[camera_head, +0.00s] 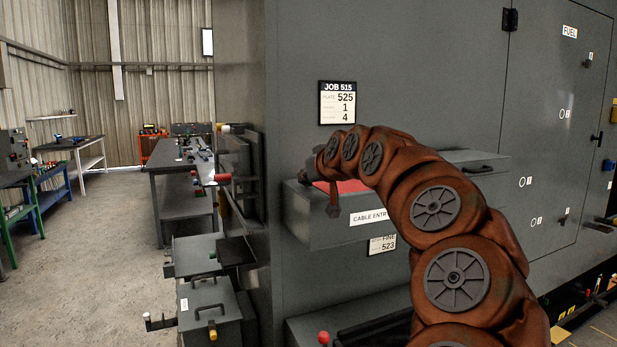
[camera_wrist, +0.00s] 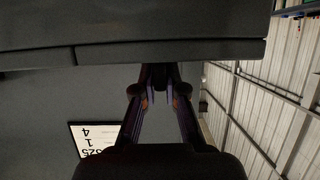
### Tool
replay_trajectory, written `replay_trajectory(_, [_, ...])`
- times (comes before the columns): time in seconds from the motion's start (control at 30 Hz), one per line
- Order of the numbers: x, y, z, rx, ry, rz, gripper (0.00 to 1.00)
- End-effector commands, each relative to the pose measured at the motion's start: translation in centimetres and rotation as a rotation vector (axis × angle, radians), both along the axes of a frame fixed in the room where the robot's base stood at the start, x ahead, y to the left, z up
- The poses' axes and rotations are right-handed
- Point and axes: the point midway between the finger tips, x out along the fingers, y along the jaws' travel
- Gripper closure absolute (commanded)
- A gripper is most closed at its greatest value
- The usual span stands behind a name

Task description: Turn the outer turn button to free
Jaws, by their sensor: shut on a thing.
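A grey box labelled "CABLE ENTRY" (camera_head: 369,217) juts from the grey enclosure wall (camera_head: 300,60) in the head view. My gripper (camera_head: 307,176) is at the box's upper left end, partly hidden by my arm. In the wrist view my gripper (camera_wrist: 160,92) has its fingers closed together on a small dark part at the edge of a grey panel (camera_wrist: 170,35). I take this part to be the outer turn button (camera_wrist: 160,72). Its shape is mostly hidden between the fingers, so I cannot tell which way it is turned.
A job label (camera_head: 337,102) is on the wall above my gripper. A rack with red and yellow handles (camera_head: 235,180) stands left of the enclosure's corner. Grey cabinets (camera_head: 208,300) stand low at the left. The floor (camera_head: 90,270) farther left is open.

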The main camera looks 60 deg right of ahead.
Motion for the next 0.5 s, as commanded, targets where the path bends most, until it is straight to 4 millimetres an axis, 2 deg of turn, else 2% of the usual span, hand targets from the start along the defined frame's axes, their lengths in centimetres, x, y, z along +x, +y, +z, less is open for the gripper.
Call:
replay_trajectory(0.03, [-0.09,-0.03,0.22,-0.003,-0.003,-0.002,0.88])
replay_trajectory(0.27, [-0.05,-0.01,0.15,-0.001,-0.001,-0.001,0.65])
replay_trajectory(0.5, [-0.03,-0.01,0.11,-0.001,-0.001,-0.001,0.65])
